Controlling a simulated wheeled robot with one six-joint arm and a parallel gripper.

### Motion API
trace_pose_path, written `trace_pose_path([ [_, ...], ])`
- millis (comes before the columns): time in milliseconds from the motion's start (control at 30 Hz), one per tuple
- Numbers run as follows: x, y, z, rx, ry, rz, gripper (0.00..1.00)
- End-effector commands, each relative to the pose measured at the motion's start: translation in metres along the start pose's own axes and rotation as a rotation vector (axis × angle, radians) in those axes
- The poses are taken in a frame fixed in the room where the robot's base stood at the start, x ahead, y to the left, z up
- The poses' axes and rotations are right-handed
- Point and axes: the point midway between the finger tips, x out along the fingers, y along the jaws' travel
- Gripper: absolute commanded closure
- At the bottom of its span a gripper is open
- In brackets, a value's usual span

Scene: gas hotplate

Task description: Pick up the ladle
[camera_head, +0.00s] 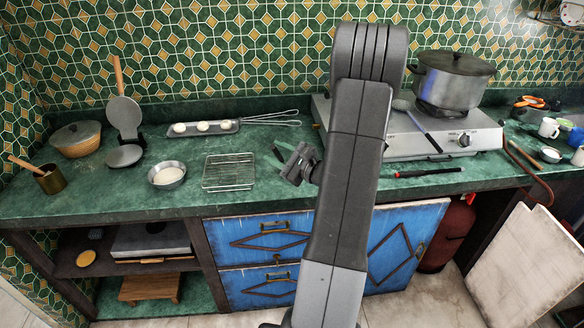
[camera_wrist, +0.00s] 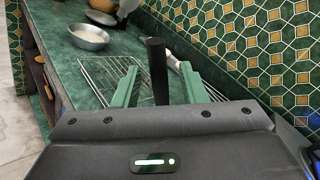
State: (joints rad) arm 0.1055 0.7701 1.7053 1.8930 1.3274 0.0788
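The ladle (camera_head: 420,125) rests on the gas hotplate (camera_head: 398,148), to the right of my arm in the head view. Its round grey bowl points to the back and its handle slants toward the front right. My gripper (camera_head: 283,153) is over the counter, left of the hotplate and apart from the ladle. In the wrist view my gripper (camera_wrist: 158,70) has its green fingers spread. A dark upright bar (camera_wrist: 157,68) shows between them; I cannot tell what it is. I do not see the ladle in the wrist view.
A wire rack (camera_head: 229,172) and a metal bowl (camera_head: 167,175) are to the left, with a pastry tray (camera_head: 203,128) behind. A lidded pot (camera_head: 450,82) stands at the back of the hotplate. A red-and-black tool (camera_head: 428,172) lies at the counter's front edge.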

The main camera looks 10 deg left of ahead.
Motion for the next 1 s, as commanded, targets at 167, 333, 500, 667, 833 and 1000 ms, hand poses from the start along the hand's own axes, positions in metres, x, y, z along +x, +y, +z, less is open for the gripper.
trace_pose_path([
  [167,0.0026,-0.0001,-0.0007,0.000,0.001,-0.001,0.62],
  [333,0.0024,0.0000,-0.0006,0.000,0.001,-0.001,0.79],
  [500,0.0023,0.0000,-0.0006,0.000,0.001,-0.001,1.00],
  [667,0.0023,-0.0001,-0.0003,0.000,0.000,-0.001,1.00],
  [833,0.0023,-0.0010,0.0010,-0.001,0.000,-0.001,1.00],
  [1000,0.0024,-0.0060,0.0090,-0.002,0.000,0.000,1.00],
])
